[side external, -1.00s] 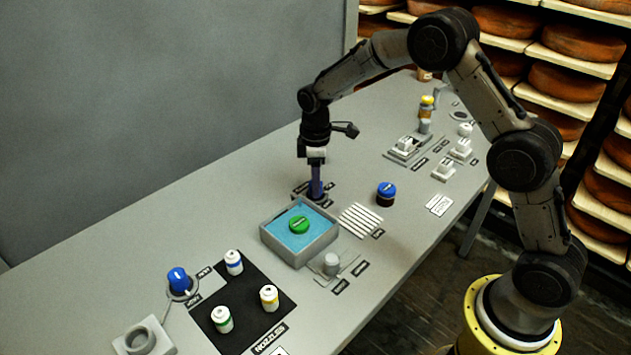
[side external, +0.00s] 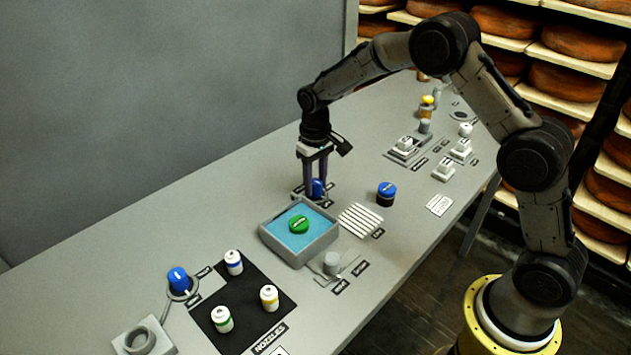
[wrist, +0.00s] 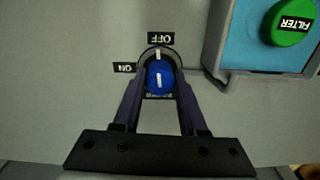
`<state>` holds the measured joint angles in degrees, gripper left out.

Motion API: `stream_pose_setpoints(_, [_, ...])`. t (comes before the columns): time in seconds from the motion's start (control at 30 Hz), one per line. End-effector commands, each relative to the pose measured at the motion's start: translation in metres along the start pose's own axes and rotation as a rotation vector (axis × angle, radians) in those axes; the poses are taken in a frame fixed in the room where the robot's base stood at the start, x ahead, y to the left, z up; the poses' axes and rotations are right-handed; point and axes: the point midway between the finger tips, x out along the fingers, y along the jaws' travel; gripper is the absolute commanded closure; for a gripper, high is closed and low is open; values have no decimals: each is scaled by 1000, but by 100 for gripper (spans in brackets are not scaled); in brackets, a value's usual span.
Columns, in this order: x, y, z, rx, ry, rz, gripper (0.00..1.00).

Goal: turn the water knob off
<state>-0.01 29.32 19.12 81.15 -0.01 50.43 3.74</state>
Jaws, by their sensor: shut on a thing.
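A blue knob (wrist: 160,78) with a white pointer line sits on the grey table in the wrist view. Its line points up, close to the OFF label (wrist: 161,38); the ON label (wrist: 124,67) is to its left. A third label below the knob is mostly hidden. My gripper (wrist: 158,80) points down with one finger on each side of the knob, shut on it. In the side view the knob (side external: 318,187) shows between the fingers of my gripper (side external: 315,190), behind the basin.
A grey-walled basin (side external: 318,252) with a blue inside and a green FILTER lid (wrist: 290,20) stands close by. A blue-capped jar (side external: 386,193) and white strips (side external: 361,219) are to the right. Another blue knob (side external: 178,280) and several nozzle bottles are at front left.

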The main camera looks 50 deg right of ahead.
Motion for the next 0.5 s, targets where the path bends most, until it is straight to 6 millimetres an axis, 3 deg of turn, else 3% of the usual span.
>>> stream_pose_setpoints(0.5, [-2, 0, 0, 145, 1, 0, 100])
